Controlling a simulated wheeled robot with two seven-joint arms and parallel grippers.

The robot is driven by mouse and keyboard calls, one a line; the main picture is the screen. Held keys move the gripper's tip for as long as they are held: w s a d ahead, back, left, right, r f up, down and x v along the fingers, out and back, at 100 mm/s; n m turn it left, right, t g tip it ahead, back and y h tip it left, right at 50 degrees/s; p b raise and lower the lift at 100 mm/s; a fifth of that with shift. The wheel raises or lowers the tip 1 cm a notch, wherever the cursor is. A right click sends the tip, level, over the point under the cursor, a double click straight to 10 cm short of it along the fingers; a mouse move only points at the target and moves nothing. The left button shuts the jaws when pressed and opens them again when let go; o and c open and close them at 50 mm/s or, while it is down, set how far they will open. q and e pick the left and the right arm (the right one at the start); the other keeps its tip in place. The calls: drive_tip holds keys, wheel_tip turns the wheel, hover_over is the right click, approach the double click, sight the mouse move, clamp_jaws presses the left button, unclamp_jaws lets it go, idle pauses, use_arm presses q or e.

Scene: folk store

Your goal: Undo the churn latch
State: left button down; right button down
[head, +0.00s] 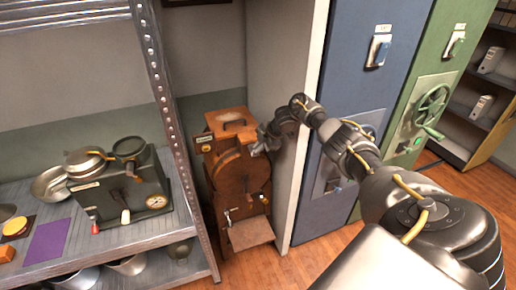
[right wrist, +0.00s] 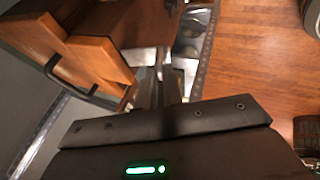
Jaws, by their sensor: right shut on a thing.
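The churn (head: 222,168) is a reddish-brown wooden machine with a round drum and a lid with a dark handle. It stands on the floor between the metal shelf and the blue cabinet. My right gripper (head: 260,143) is at the upper right side of the churn. In the right wrist view my right gripper (right wrist: 172,88) is shut on a small metal part at the churn's side, which looks like the churn latch. The fingers hide most of it. The churn's wooden body (right wrist: 95,62) fills the upper left there. My left gripper is not in view.
A metal shelf (head: 145,232) with a dark gauge machine (head: 125,190) and pans stands left of the churn. A pale partition (head: 290,80) and a blue cabinet (head: 352,95) stand close on the right. Wooden floor (head: 312,258) is open in front.

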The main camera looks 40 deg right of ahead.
drive_tip(key=c, duration=1.5)
unclamp_jaws()
drive_tip(key=shift+w, duration=0.1)
drive_tip(key=shift+c, duration=0.2)
drive_tip(key=shift+r, duration=0.15)
drive_tip(key=b+v, duration=0.3)
drive_tip(key=v, duration=0.7)
drive_tip(key=shift+s+r, duration=0.25)
drive_tip(key=shift+f, duration=0.15)
